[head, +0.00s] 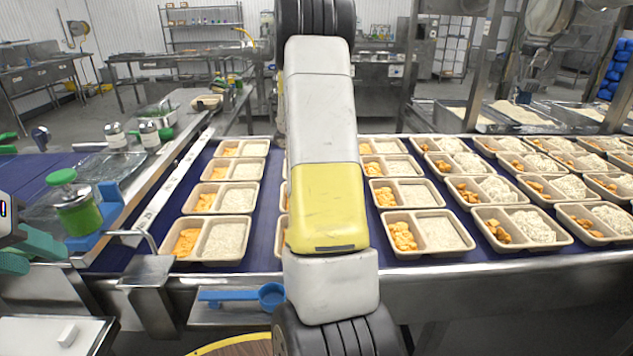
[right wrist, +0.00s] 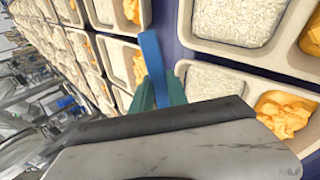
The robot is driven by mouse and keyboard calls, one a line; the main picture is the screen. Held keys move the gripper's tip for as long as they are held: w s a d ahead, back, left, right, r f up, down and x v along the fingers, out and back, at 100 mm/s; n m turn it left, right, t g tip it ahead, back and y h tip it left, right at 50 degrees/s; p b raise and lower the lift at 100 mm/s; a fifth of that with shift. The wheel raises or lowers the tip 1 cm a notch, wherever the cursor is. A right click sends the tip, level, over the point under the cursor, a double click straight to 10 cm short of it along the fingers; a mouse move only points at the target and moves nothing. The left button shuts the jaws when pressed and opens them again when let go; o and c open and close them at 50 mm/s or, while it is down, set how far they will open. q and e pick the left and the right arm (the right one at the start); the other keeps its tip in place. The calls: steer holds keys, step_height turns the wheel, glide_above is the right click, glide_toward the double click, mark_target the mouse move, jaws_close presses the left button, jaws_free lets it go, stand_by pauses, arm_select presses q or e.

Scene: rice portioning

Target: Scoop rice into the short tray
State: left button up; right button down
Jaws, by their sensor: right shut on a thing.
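My right gripper (right wrist: 168,92) is hidden in the head view, where my right arm covers the middle. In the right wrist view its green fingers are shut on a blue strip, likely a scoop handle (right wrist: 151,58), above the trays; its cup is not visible. Two-compartment trays hold orange food and white rice. One tray (right wrist: 250,88) lies close beside the gripper. A front-left tray (head: 205,262) and a front-centre tray (head: 430,254) have flat rice. I cannot tell which tray is the short one. My left gripper (head: 28,252) is open and empty at the left edge.
Trays with heaped rice (head: 515,250) fill the right. Metal bins of rice (head: 520,113) stand behind. A dark blue belt (head: 262,225) shows between tray rows.

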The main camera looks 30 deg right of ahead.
steer(key=h, duration=0.2)
steer(key=a+g+h, duration=0.1)
steer(key=h, duration=0.3)
steer(key=shift+w+a+r, duration=0.2)
steer(key=shift+r, duration=0.2)
steer(key=h, duration=0.2)
steer(key=a+g+h, duration=0.1)
steer(key=h, duration=0.2)
steer(key=shift+r+g, duration=0.2)
steer(key=shift+g, duration=0.1)
steer(key=shift+r, duration=0.1)
step_height(320, 180, up, 8)
steer(key=t+y, duration=0.4)
steer(key=y, duration=1.2)
